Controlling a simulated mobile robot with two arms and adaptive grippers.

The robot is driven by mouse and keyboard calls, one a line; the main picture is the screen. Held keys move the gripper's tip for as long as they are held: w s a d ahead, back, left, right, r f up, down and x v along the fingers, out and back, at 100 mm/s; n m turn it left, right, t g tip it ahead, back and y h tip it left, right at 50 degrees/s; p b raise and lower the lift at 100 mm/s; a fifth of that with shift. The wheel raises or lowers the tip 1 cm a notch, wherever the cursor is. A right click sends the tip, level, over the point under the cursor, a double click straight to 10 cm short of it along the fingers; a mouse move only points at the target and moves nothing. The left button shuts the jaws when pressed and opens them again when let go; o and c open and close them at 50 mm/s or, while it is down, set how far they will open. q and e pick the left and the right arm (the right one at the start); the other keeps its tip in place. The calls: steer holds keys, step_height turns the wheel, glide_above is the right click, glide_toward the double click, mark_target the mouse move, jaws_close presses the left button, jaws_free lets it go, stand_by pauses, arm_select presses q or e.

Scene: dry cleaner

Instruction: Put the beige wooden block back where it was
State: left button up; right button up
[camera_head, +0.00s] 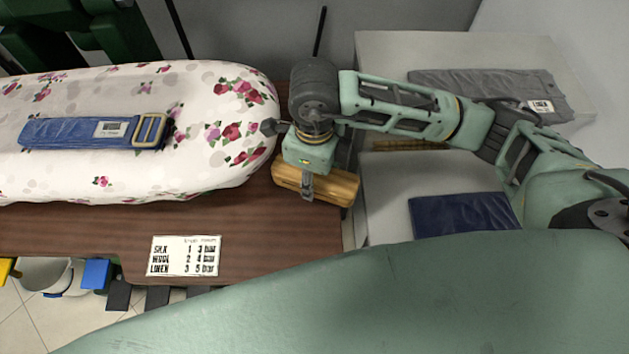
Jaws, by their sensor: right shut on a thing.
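The beige wooden block (333,186) is at the right end of the brown wooden table, just beyond the rounded tip of the floral ironing board. My right gripper (307,188) is over it, pointing down, and is shut on the block. The gripper body hides part of the block's top. I cannot tell whether the block touches the table or hangs slightly above it. My left gripper is not in view.
The floral ironing board (60,175) carries a folded blue belt (75,132). A printed card (184,256) lies on the brown table (60,225). Right of it, pale shelves hold grey trousers (470,84) and a navy cloth (462,217).

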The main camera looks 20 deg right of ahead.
steer(key=shift+f+p, duration=0.5)
steer(key=shift+f, duration=1.5)
steer(key=shift+f, duration=0.15)
steer(key=o, duration=1)
step_height(320, 180, up, 12)
steer(key=shift+r+b, duration=0.15)
steer(key=shift+b, duration=0.5)
